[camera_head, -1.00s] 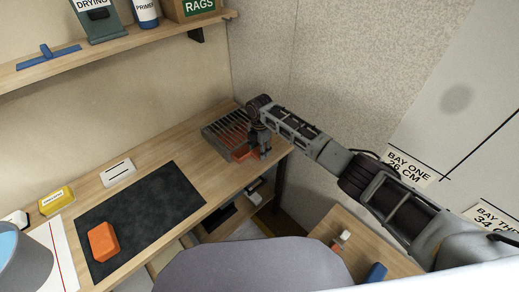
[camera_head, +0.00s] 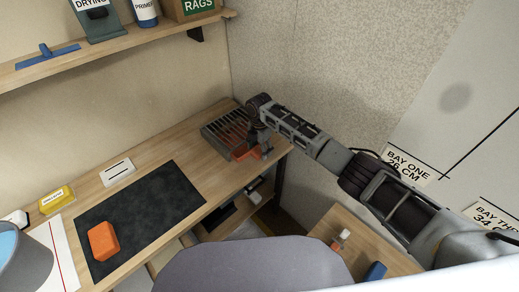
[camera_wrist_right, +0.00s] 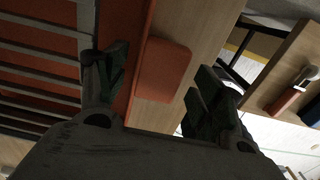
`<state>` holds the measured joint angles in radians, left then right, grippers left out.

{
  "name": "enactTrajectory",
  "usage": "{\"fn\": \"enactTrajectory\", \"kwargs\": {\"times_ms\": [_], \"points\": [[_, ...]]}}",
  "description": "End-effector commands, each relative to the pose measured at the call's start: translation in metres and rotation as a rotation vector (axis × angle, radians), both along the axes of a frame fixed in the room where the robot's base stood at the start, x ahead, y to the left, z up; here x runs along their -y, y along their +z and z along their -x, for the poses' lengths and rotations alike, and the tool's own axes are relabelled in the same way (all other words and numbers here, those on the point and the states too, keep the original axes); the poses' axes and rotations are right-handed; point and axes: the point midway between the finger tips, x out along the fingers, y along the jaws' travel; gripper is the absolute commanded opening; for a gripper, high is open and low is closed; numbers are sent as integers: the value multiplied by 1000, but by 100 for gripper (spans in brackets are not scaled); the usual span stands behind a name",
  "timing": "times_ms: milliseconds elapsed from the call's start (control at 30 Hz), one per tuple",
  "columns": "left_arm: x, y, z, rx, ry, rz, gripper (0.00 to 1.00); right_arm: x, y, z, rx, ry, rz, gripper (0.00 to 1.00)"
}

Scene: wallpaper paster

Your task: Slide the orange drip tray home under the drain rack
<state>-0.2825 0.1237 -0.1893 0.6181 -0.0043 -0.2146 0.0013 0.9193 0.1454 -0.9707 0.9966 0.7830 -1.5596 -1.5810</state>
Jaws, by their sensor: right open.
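The drain rack (camera_head: 226,127), dark with metal slats, stands at the far right end of the workbench. Orange tray surface (camera_wrist_right: 45,45) shows beneath its slats in the right wrist view. The orange drip tray's front edge (camera_head: 249,155) shows at the rack's front, partly behind my right gripper. In the right wrist view, an orange tab (camera_wrist_right: 163,70) on the tray lies between my fingers. My right gripper (camera_wrist_right: 160,88) is open around this tab, with a gap on the right side. How far the tray sits under the rack is hard to tell. My left gripper is not in view.
A black mat (camera_head: 150,205) with an orange block (camera_head: 103,241) lies on the workbench (camera_head: 185,150). A yellow box (camera_head: 56,200) and a white card (camera_head: 118,172) lie nearby. The wall rises close behind the rack. A small wooden table (camera_head: 345,240) is at lower right.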

Motion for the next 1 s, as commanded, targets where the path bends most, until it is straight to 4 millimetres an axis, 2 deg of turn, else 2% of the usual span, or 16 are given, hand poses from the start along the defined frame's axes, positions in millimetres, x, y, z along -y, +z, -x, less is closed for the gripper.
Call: {"fn": "enactTrajectory", "kwargs": {"times_ms": [267, 700, 1000], "points": [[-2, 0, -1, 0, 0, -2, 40, -1, 28, -1, 6, 0, -4, 72], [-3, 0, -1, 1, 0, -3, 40, 0, 92, 0, 4, 0, -2, 72], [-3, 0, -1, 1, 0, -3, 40, 1, 115, 1, 2, 0, -1, 72]]}}
